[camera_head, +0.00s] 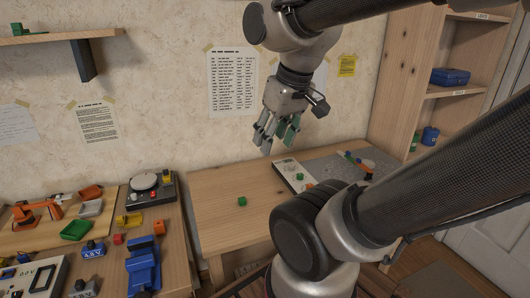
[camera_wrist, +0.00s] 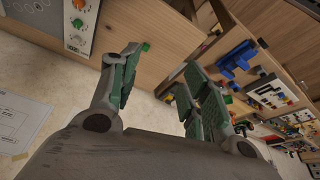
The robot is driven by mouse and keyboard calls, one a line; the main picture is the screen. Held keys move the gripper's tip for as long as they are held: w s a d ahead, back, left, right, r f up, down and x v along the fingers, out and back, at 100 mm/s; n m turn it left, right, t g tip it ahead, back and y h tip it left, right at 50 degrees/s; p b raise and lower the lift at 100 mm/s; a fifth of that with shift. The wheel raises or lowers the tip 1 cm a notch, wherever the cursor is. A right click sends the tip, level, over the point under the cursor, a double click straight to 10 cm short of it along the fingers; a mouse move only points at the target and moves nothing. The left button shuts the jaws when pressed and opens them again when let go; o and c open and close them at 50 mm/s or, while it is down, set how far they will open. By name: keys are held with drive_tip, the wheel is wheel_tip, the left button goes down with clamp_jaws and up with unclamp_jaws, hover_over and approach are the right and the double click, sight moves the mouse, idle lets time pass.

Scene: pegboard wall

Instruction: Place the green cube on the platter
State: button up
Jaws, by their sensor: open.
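The green cube (camera_head: 242,201) sits on the bare left part of the wooden table. It also shows in the wrist view (camera_wrist: 146,46), near the tip of one finger in the picture. The platter (camera_head: 144,182) appears to be the pale round disc on top of a dark box-like device on the left bench; nothing lies on it. My gripper (camera_head: 272,143) hangs above and behind the cube, near the wall, fingers pointing down. In the wrist view my gripper (camera_wrist: 163,65) has its green-padded fingers spread and empty. The cube is apart from the fingers.
The left bench holds a green tray (camera_head: 76,229), a blue device (camera_head: 143,264), an orange toy arm (camera_head: 38,212) and small blocks. A white panel (camera_head: 290,172) and grey mat (camera_head: 335,165) lie right of the cube. A wall shelf (camera_head: 60,37) is at upper left.

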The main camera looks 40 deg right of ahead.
drive_tip(key=w+d+f+m+g, duration=0.1)
drive_tip(key=w+f+m+g, duration=0.1)
drive_tip(key=w+f+g, duration=0.6)
drive_tip(key=m+t, duration=0.4)
drive_tip(key=m, duration=1.3)
hover_over(241, 199)
drive_tip(key=f, duration=1.6)
drive_tip(key=shift+s+a+f, duration=0.1)
drive_tip(key=shift+a+f, duration=0.15)
drive_tip(key=shift+a, duration=0.05)
drive_tip(key=shift+w+f+m, duration=0.1)
drive_tip(key=shift+w+m, duration=0.15)
drive_tip(key=shift+m, duration=0.75)
drive_tip(key=f, duration=0.7)
drive_tip(key=shift+s+d+f, duration=0.15)
drive_tip(key=shift+d+f, duration=0.15)
drive_tip(key=c, duration=0.8)
drive_tip(key=shift+r, duration=0.1)
drive_tip(key=shift+c, duration=0.2)
